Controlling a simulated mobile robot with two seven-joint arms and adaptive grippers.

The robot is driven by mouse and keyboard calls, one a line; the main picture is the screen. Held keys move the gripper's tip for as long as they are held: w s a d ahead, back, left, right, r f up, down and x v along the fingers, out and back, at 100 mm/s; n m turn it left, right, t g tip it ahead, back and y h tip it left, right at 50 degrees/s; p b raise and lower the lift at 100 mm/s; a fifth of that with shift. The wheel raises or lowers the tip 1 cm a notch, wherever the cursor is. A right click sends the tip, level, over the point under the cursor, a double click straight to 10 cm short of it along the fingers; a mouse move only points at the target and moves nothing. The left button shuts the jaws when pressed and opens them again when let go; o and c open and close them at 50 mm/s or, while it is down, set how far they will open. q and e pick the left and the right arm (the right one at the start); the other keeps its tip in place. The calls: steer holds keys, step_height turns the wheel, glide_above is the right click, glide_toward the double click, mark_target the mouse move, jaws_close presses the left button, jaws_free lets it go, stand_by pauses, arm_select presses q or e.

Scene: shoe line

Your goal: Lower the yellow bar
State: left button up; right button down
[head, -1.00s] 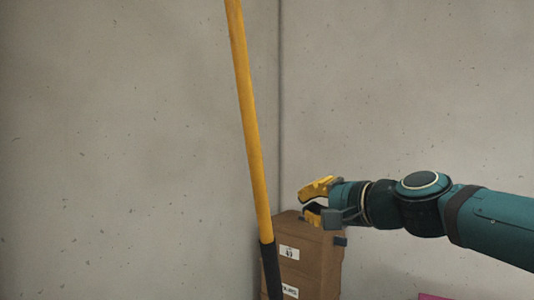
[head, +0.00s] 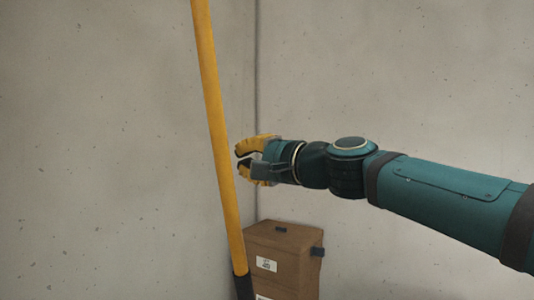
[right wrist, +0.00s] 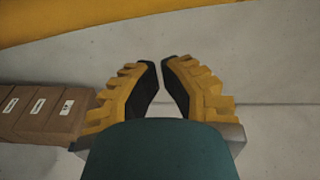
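The yellow bar (head: 217,120) runs from the top edge down to a dark sleeve (head: 243,286) in the head view, tilted slightly. Its lower end is out of view. A yellow band (right wrist: 90,20), apparently the bar, crosses the top of the right wrist view. My right gripper (head: 239,162) is just right of the bar in the head view, its fingers pointing left towards it. It is open and empty, with a narrow gap between its fingertips in the right wrist view (right wrist: 160,64). The bar is not between the fingers. My left gripper is not in view.
Brown boxes (head: 285,241) with white labels stand in the corner below my right gripper. They also show at the left of the right wrist view (right wrist: 42,112). Grey concrete walls (head: 400,80) meet behind the bar. The space left of the bar looks clear.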

steer(key=s, duration=0.1)
steer(key=s+a, duration=0.1)
steer(key=s+f, duration=0.1)
steer(key=shift+s+a, duration=0.2)
steer(key=shift+s, duration=0.1)
